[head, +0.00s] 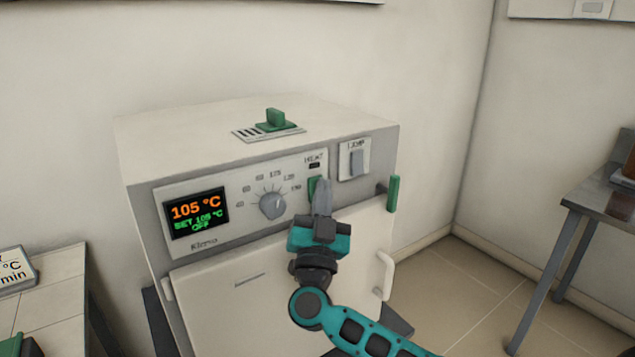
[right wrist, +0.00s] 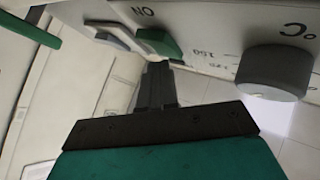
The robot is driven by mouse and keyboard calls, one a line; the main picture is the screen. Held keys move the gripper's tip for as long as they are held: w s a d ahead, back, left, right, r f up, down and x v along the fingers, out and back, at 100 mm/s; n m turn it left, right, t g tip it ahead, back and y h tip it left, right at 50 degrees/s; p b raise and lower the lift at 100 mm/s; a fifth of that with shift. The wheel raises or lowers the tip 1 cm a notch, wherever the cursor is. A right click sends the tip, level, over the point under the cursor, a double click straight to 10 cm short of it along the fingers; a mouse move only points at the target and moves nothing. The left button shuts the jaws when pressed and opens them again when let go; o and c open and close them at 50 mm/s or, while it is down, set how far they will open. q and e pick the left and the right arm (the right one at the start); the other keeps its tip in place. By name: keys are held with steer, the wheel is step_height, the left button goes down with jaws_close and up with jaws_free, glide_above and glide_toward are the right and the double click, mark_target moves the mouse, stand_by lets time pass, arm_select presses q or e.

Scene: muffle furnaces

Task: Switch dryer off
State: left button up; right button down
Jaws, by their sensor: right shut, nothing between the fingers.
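The dryer (head: 215,275) is a white box with a front control panel. Its display (head: 197,214) reads 105 °C, with SET 105 °C and OFF below. The green HEAT switch (head: 312,187) is on the panel right of the dial, partly hidden by my right gripper (head: 322,188). In the right wrist view the green switch (right wrist: 158,42) is just beyond the closed fingertips (right wrist: 158,68). I cannot tell whether they touch it. The right gripper is shut and empty. My left gripper is not in view.
A grey dial (head: 272,205) is left of the switch, and a grey rocker on a LAMP plate (head: 357,163) is at its upper right. A green lever (head: 393,194) and white door handle (head: 386,275) are on the right. A green-handled slider (head: 276,120) is on top.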

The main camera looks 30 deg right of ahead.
stand_by(0.3)
steer(key=shift+s+p, duration=0.65)
steer(key=shift+s, duration=0.1)
steer(key=shift+f, duration=0.1)
steer(key=shift+s+d+f+p, duration=0.15)
steer(key=shift+s+p, duration=0.05)
steer(key=shift+s, duration=1.05)
steer(key=shift+s+d+f+p, duration=0.1)
steer(key=shift+s+f+p, duration=0.05)
steer(key=shift+s, duration=1.1)
